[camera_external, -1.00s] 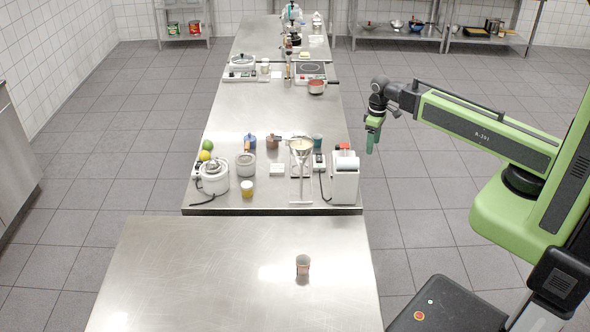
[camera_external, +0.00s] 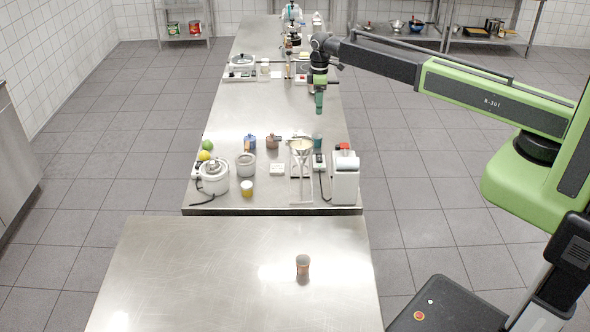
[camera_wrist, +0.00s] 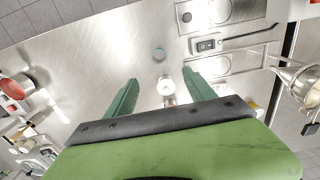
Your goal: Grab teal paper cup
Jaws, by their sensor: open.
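The teal paper cup (camera_wrist: 159,53) shows from above in the wrist view as a small round teal rim, past my fingertips and between their lines. In the external view the cup (camera_external: 317,140) stands on the far steel table behind the funnel stand, partly hidden. My gripper (camera_external: 319,112) hangs fingers-down above the cup's area in that view. In the wrist view my gripper (camera_wrist: 160,76) has its two green fingers spread wide with nothing held between them. The cup is apart from both fingers.
A funnel stand (camera_external: 301,170) and a white appliance (camera_external: 345,178) stand near the cup. A white kettle (camera_external: 213,178) and small jars stand to the left. The table's middle beyond them is clear.

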